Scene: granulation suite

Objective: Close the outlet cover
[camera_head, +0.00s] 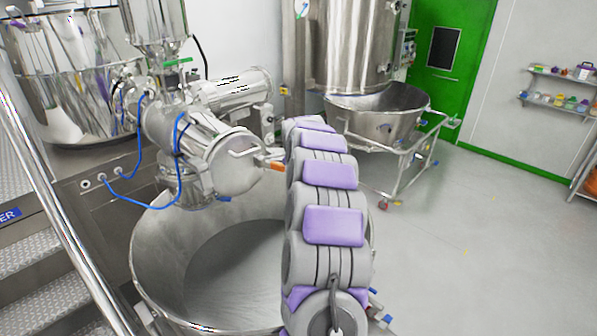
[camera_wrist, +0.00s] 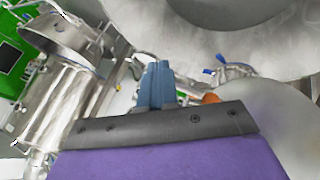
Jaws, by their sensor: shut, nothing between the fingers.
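The outlet cover (camera_head: 238,165) is a round, shiny metal disc at the outlet end of the horizontal steel machine body (camera_head: 190,135) in the head view. An orange-tipped handle (camera_head: 273,165) sticks out at its right side. I cannot tell whether a gap remains between cover and outlet. In the wrist view a smooth grey round surface (camera_wrist: 275,125), likely the cover, is right of my gripper (camera_wrist: 158,70), with an orange piece (camera_wrist: 210,98) partly hidden near the fingers. My gripper's blue fingers are together and empty. In the head view my arm hides the gripper.
A large open steel bowl (camera_head: 150,250) stands below the outlet. A steel vessel on a wheeled frame (camera_head: 405,165) stands behind my arm. Steps with a handrail (camera_head: 60,205) are at left; blue hoses (camera_head: 145,205) hang near the machine. The floor at right is clear.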

